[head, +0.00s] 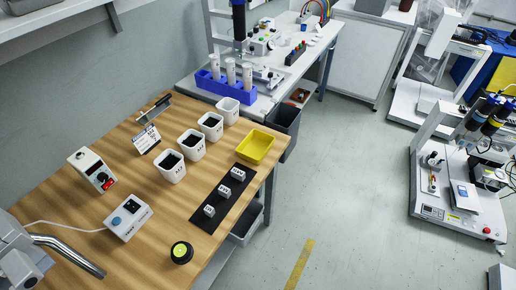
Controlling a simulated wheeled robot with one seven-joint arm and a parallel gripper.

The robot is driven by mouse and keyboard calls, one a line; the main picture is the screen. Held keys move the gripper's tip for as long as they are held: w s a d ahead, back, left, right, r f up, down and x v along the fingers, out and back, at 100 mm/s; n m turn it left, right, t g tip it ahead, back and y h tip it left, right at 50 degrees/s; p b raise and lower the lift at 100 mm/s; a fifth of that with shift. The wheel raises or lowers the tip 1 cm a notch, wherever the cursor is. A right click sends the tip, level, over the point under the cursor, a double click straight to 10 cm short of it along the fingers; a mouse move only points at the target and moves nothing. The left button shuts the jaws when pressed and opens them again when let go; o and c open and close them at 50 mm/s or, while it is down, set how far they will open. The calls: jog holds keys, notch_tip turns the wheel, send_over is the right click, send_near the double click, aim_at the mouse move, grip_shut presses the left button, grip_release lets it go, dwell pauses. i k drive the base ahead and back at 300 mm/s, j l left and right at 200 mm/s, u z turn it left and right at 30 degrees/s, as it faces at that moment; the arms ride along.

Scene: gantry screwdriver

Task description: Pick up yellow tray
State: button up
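The yellow tray (255,147) is a small shallow rectangular tray. It sits on the wooden bench (130,245) near its right edge, toward the far end. It looks empty and nothing covers it. A white cup (228,111) stands just behind it to the left, and a black mat (220,208) with small light blocks on it lies in front of it. I cannot make out my gripper in this view.
Several white cups with dark contents (171,169) stand in a row left of the tray. Two control boxes (129,217) and a round black-and-yellow item (181,253) are nearer. A blue rack (225,87) is behind. Open floor (340,190) lies right of the bench.

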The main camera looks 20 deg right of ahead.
aim_at(254, 147)
jog(key=i+j+u, duration=0.1)
jog(key=i+j, duration=0.75)
jog(key=j, duration=0.1)
